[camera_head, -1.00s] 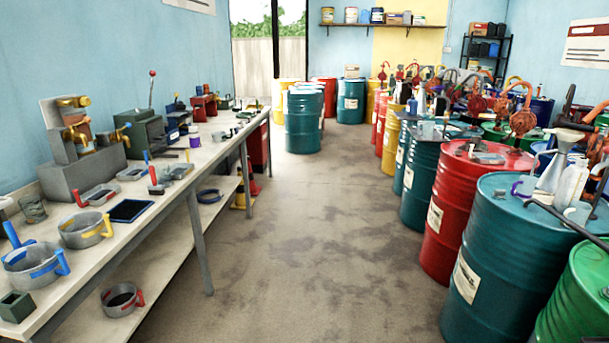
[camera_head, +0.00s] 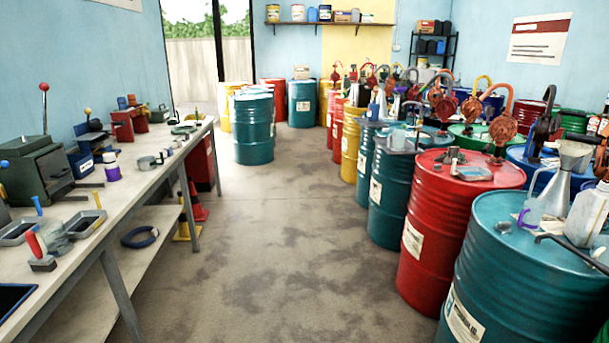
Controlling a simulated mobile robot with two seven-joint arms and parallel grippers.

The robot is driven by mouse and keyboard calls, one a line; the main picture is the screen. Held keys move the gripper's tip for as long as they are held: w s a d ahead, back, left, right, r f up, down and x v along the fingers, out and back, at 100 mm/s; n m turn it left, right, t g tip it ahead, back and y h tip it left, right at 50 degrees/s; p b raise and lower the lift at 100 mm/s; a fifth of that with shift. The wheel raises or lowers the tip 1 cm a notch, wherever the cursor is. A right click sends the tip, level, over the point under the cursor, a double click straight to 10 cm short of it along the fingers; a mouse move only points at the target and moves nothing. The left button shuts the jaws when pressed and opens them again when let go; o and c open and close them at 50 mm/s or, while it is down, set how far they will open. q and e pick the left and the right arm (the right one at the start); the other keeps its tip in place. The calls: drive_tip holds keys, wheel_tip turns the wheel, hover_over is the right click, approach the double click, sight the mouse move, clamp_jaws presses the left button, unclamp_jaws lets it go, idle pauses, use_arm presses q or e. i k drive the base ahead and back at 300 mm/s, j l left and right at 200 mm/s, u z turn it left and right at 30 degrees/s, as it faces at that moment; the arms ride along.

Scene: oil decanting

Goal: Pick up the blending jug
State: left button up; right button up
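No vessel is marked as the blending jug, so I cannot tell which one it is. A small clear jug with a purple handle (camera_head: 531,213) stands on the near teal drum (camera_head: 510,290) at the right. A grey metal funnel-topped can (camera_head: 556,190) and a white jug (camera_head: 587,213) stand beside it. On the left bench, a small grey pot (camera_head: 147,162) sits farther back, and a clear greyish cup (camera_head: 54,236) stands near the front. Neither of my grippers is in view.
The left bench (camera_head: 75,275) carries a green machine (camera_head: 38,170) and trays. Drums line the right side, including a red drum (camera_head: 450,225). A teal drum (camera_head: 253,130) stands ahead near the doorway. The middle floor is clear.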

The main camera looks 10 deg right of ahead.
sight(398, 136)
drive_tip(key=i+z, duration=0.1)
drive_tip(key=i, duration=1.25)
drive_tip(key=i+z, duration=0.4)
drive_tip(key=i+j+z, duration=0.4)
drive_tip(key=i, duration=0.2)
drive_tip(key=i+j+z, duration=0.1)
drive_tip(key=i+z, duration=0.25)
drive_tip(key=z, duration=0.15)
drive_tip(key=i+j+z, duration=0.3)
drive_tip(key=z, duration=0.2)
